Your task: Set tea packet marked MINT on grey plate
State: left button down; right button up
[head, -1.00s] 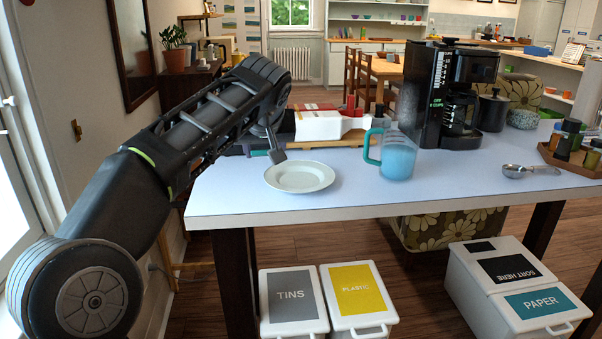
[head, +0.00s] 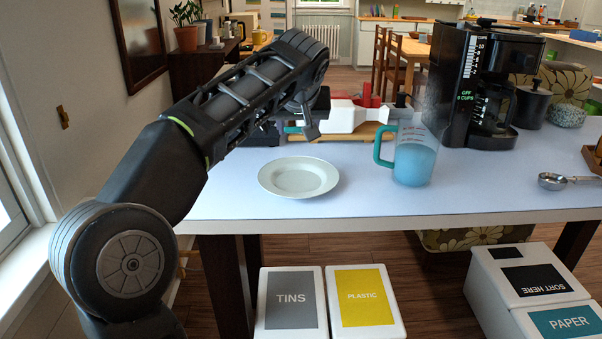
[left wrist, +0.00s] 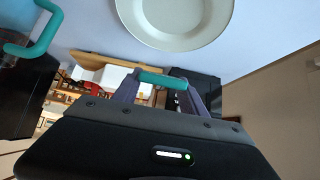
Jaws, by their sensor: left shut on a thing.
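The pale grey plate (head: 299,177) lies empty on the near left part of the table and also shows at the top of the left wrist view (left wrist: 180,18). My left gripper (head: 308,128) is above the table, behind the plate in the head view, partly hidden by its own arm. In the left wrist view its fingers (left wrist: 162,88) are shut on a thin teal packet (left wrist: 162,80), seen edge-on and apart from the plate. No lettering on the packet is readable. My right gripper is not in view.
A teal-handled jug of blue liquid (head: 414,160) stands right of the plate. A coffee maker (head: 478,85) is behind it. A wooden board (head: 350,137) with white and red items lies behind the plate. A metal scoop (head: 552,181) lies at right. The table front is clear.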

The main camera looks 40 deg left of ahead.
pick_arm(q)
jog(key=b, duration=0.2)
send_over(298, 174)
jog(key=s+d, duration=0.2)
jog(key=f, duration=0.6)
jog(key=shift+a, duration=0.25)
jog(key=shift+f, duration=0.15)
jog(key=shift+f+b, duration=0.65)
jog(key=shift+f, duration=1.25)
jog(key=shift+f, duration=0.25)
jog(key=c, duration=0.6)
grip_release()
jog(key=shift+r, duration=0.1)
jog(key=shift+c, duration=0.2)
